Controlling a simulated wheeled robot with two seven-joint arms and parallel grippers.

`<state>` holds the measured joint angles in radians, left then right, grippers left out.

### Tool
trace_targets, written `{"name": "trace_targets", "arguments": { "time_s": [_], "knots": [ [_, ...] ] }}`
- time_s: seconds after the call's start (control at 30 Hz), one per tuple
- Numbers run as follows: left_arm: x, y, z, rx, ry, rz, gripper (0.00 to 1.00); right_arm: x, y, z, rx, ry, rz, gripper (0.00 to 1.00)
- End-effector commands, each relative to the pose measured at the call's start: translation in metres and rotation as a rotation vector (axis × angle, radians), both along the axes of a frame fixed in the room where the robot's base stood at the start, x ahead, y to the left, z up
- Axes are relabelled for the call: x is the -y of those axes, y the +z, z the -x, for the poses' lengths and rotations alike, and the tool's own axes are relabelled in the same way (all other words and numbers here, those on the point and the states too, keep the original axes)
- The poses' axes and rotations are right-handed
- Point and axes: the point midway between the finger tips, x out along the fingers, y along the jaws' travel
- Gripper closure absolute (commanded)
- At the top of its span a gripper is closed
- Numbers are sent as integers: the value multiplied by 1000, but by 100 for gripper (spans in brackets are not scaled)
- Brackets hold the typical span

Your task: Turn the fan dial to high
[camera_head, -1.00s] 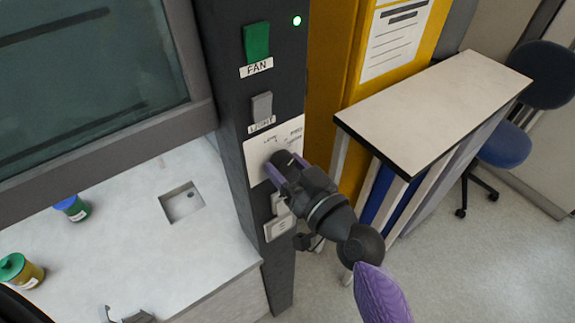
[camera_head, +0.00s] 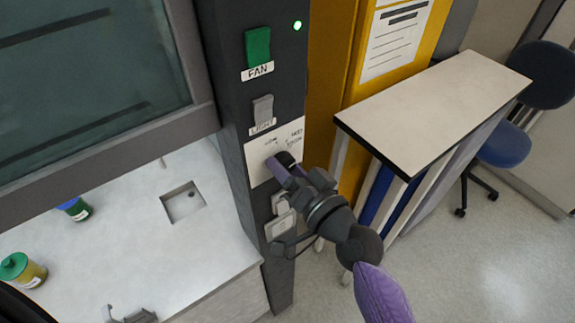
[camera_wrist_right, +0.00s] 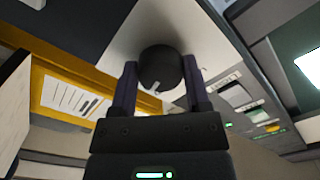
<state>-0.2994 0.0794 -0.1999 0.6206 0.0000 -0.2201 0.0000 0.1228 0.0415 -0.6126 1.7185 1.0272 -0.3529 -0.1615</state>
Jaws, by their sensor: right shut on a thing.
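The fan dial is a round dark knob (camera_wrist_right: 160,69) with a light pointer mark near its lower edge in the right wrist view. It sits on a white plate (camera_head: 263,151) on the dark post, below the light switch. My right gripper (camera_wrist_right: 159,80) is shut on the dial, one finger on each side. In the head view the right gripper (camera_head: 281,166) covers most of the dial and part of the plate's printed labels. A gripper jaw, probably my left one, shows at the bottom edge (camera_head: 130,315); its state is unclear.
The green FAN switch (camera_head: 257,46) and grey LIGHT switch (camera_head: 263,109) sit above the plate, with sockets (camera_head: 281,222) below. The hood worktop (camera_head: 110,255) holds small bottles (camera_head: 75,208). A side table (camera_head: 440,105) stands at right.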

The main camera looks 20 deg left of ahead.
Motion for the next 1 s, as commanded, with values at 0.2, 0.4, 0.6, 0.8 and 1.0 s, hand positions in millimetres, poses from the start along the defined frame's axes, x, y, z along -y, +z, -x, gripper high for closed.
{"name": "trace_targets", "arguments": {
  "time_s": [0.2, 0.4, 0.6, 0.8, 1.0],
  "knots": [
    [0, 3, 0, 0, 0, 0, 39, 0, 0, 0, -109, 0, -83, 98],
    [0, 4, 0, 0, 0, 0, 39, 0, 0, 0, -174, 0, -134, 98],
    [0, 4, 0, -1, 0, 0, 39, 0, 0, 0, -204, 0, -158, 98],
    [0, 4, 0, -1, 0, 0, 39, 0, -1, 0, -212, 0, -164, 98],
    [0, 4, 0, -1, 0, 0, 39, 0, 0, 0, -212, 0, -164, 98]
  ]
}}
